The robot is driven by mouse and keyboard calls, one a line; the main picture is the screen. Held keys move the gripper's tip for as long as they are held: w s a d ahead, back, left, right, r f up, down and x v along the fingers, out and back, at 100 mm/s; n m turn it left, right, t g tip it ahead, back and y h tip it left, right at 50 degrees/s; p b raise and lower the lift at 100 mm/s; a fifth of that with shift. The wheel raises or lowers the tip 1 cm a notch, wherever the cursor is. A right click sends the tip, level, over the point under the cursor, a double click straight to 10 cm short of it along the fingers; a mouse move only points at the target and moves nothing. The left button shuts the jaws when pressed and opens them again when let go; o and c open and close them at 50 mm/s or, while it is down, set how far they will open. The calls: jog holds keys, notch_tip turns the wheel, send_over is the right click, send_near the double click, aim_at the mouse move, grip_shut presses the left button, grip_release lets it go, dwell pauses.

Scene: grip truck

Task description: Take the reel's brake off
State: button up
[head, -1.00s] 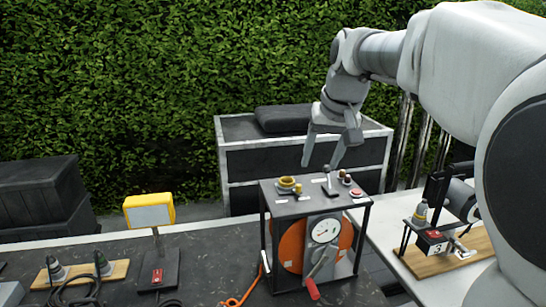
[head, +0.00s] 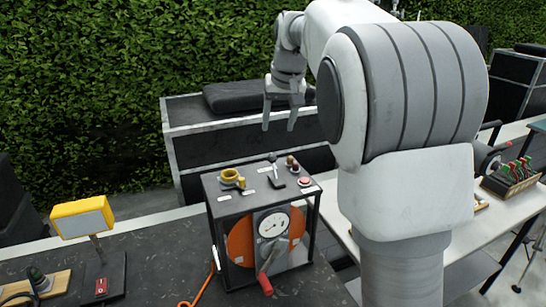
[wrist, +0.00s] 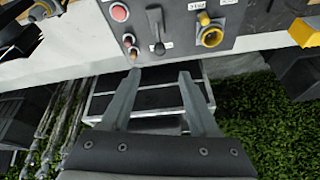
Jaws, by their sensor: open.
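The reel is a dark open-framed box with an orange drum (head: 240,241), a white dial (head: 273,223) and a red-handled crank (head: 265,284) on its front. On its grey top panel (head: 225,200) are a yellow ring fitting (head: 231,176), a small upright black lever (head: 274,167), two small knobs (head: 291,161) and a red button (head: 304,181). The lever also shows in the wrist view (wrist: 156,30); its label is unreadable. My gripper (head: 279,126) is open and empty above the panel, apart from it. In the wrist view its fingertips (wrist: 160,75) point toward the panel edge below the lever.
A yellow lamp (head: 83,217) stands on the dark bench left of the reel. An orange cable (head: 198,290) runs beside the reel. A dark case with pale edges (head: 240,135) and a hedge are behind. A white table at right carries a row of coloured levers (head: 515,172).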

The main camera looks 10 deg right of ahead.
aim_at(273, 155)
jog(key=p+x, duration=0.1)
jog(key=x, duration=1.3)
jog(key=shift+f, duration=0.25)
grip_shut()
jog(key=shift+w, duration=0.1)
dwell(0.6)
